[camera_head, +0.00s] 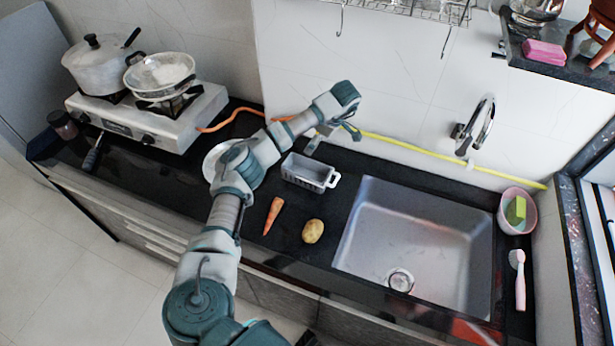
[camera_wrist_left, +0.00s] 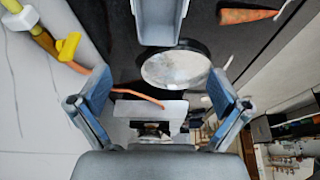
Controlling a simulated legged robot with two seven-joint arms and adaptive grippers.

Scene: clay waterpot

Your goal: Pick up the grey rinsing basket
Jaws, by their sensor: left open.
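The grey rinsing basket (camera_head: 306,172) is a small rectangular tub with a slotted handle at its right end. It sits on the black counter left of the sink. In the left wrist view the basket (camera_wrist_left: 160,22) shows at the top edge, cut off by the frame. My left gripper (camera_head: 328,133) is just behind and above the basket, near the wall, apart from it. In the left wrist view the left gripper (camera_wrist_left: 160,80) has its two fingers wide apart with nothing held between them. My right gripper is in no view.
A carrot (camera_head: 273,215) and a potato (camera_head: 313,231) lie in front of the basket. A round plate (camera_head: 212,160) is left of it, partly hidden by my arm. The sink (camera_head: 415,245) is to the right. A yellow hose (camera_head: 420,150) runs along the wall. A stove (camera_head: 150,120) stands left.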

